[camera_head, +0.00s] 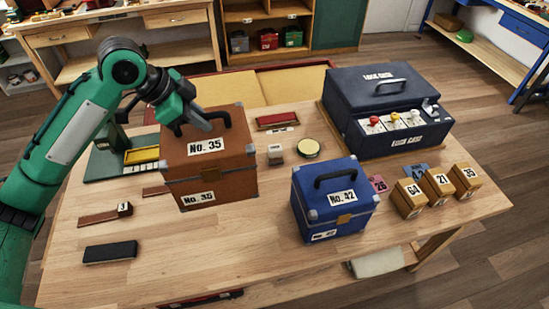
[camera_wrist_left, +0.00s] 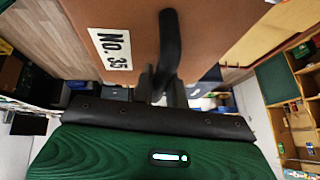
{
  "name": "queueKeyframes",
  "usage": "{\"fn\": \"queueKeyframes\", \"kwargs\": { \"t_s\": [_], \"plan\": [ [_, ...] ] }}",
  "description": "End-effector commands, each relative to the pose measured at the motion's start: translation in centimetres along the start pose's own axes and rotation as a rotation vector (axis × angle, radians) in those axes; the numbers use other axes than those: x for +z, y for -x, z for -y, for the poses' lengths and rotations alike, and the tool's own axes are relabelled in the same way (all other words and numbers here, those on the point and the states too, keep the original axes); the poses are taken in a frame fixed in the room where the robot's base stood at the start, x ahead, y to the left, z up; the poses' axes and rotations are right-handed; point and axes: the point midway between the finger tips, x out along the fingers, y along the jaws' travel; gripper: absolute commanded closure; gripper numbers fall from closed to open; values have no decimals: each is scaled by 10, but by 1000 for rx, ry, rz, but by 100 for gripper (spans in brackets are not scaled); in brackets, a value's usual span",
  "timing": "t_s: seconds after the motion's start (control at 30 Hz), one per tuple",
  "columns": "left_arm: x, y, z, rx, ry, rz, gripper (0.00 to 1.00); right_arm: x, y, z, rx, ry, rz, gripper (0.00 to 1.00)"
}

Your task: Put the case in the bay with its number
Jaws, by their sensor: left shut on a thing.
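A brown case (camera_head: 208,165) marked No. 35 on its lid and front is upright at the left middle of the table. My left gripper (camera_head: 195,117) is shut on its dark handle from above. In the left wrist view the brown case (camera_wrist_left: 190,25) fills the top, and the gripper (camera_wrist_left: 163,86) closes around the handle. I cannot tell whether the case's underside touches the table. No bay marked 35 can be made out. My right gripper is not in view.
A large dark "LOCK CASE" box (camera_head: 380,105) stands at the back right. Several wooden blocks, including one marked 35 (camera_head: 464,180), line the right edge. A black pad (camera_head: 110,252) lies front left. A back shelf (camera_head: 268,55) holds small cases. The table's front middle is clear.

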Motion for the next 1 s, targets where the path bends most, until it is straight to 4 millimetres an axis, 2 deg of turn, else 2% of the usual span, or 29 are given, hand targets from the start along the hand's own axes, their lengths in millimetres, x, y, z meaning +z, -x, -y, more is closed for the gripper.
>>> {"fn": "queueKeyframes", "kwargs": {
  "t_s": [0.13, 0.27, 0.8, 1.0],
  "plan": [
    [-2, 3, 1, 4, -10, -4, 100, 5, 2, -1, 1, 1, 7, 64],
    [4, -7, -1, 7, -8, -4, 100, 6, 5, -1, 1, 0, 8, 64],
    [60, -98, -17, 7, -6, -2, 100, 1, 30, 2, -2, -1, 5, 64],
    [74, -122, -20, 4, -7, -4, 100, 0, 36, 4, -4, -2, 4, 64]
  ]
}}
